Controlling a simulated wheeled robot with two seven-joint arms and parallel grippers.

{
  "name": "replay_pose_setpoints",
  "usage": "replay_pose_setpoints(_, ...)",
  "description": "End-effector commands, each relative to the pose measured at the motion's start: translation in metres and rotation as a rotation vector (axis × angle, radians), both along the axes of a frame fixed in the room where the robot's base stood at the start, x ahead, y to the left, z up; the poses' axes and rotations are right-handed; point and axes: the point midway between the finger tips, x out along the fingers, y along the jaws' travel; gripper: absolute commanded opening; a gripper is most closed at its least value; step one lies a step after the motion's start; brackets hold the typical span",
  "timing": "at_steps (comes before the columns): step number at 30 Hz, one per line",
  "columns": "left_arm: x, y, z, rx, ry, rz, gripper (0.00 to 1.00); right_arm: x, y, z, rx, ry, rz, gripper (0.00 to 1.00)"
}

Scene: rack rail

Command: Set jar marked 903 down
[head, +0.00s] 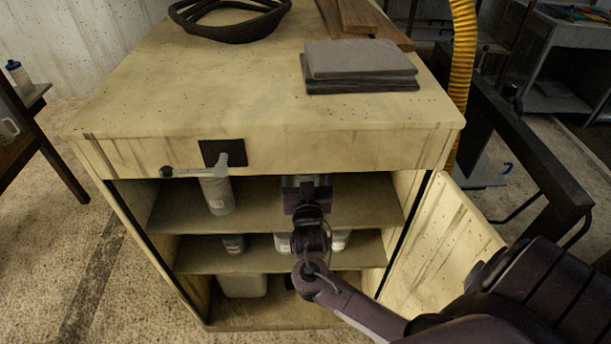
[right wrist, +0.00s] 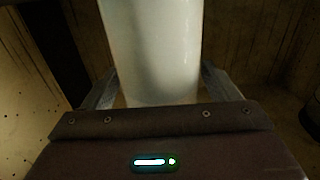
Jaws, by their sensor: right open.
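My right gripper (head: 306,187) reaches into the open cabinet at the upper shelf (head: 362,205). In the right wrist view its fingers (right wrist: 158,88) stand open on either side of a pale, smooth jar (right wrist: 151,45). The jar looks upright. No number shows on its visible side, so I cannot tell whether it is the one marked 903. I cannot tell whether the fingers touch it. In the head view my gripper and arm mostly hide this jar. My left gripper is not in view.
A grey-white labelled jar (head: 217,196) stands left on the upper shelf. Smaller containers (head: 234,243) stand on the shelf below, and a pale bin (head: 243,285) at the bottom. The cabinet door (head: 440,245) hangs open at right. Grey slabs (head: 358,62) lie on the cabinet top.

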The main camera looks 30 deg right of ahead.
Motion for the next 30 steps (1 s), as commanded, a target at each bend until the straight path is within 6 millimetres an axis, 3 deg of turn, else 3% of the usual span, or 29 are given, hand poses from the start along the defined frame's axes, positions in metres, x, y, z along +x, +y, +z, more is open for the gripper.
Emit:
replay_pose_setpoints(18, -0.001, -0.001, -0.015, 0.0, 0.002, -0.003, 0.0, -0.093, 0.057, -0.001, 0.001, 0.0, 0.0, 0.82)
replay_pose_setpoints(30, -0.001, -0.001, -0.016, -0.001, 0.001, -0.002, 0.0, -0.102, 0.063, 0.001, -0.001, -0.001, -0.001, 0.82)
